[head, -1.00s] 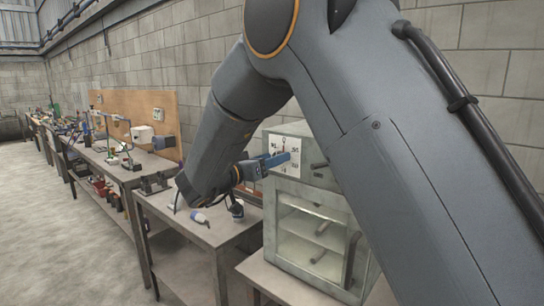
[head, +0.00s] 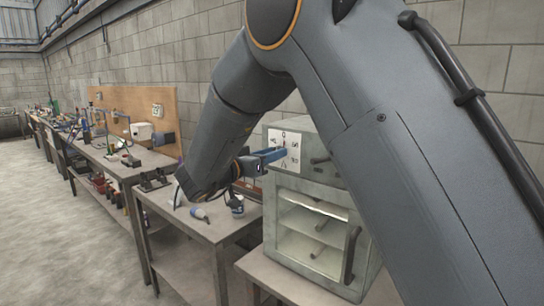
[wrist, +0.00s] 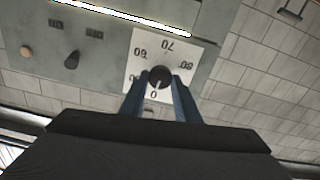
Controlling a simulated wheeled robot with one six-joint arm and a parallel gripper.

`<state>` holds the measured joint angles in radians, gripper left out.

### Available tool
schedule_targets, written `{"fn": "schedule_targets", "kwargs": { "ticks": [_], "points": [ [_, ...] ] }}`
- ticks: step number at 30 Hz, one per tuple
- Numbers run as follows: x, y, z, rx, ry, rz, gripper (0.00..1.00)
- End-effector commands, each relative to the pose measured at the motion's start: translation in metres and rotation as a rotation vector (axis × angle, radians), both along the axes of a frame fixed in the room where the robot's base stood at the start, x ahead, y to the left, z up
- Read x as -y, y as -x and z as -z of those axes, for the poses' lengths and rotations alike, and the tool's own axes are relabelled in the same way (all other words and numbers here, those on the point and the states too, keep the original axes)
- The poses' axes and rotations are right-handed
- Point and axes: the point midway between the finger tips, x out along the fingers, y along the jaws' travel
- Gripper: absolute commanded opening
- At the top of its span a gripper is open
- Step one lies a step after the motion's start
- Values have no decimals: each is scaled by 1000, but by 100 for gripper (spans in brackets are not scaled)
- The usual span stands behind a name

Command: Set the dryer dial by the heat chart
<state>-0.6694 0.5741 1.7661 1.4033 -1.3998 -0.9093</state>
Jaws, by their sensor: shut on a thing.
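The dryer (head: 318,230) is a pale grey-green box with a glass-fronted lower chamber. A white dial plate (head: 292,140) with printed numbers is on its upper front; the plate also shows in the wrist view (wrist: 176,50). A round black dial knob (wrist: 160,76) sits at its middle, with a pale mark towards the 0. My gripper (head: 282,155) reaches the plate with its blue fingers. In the wrist view my gripper (wrist: 159,88) is shut on the knob, one finger each side. The fingers hide part of the plate. I cannot identify the heat chart for certain.
A grey bench (head: 208,230) left of the dryer holds a few small items. A wooden board (head: 125,105) with small white sheets stands behind the farther benches. My arm blocks much of the right side. Floor at left is clear.

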Motion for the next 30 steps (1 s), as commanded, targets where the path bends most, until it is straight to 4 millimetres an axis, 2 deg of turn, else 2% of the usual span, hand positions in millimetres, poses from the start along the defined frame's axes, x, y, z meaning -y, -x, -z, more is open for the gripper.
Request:
{"fn": "schedule_targets", "kwargs": {
  "ticks": [30],
  "points": [
    [2, 1, 3, 575, -734, -2, 7]
  ]
}}
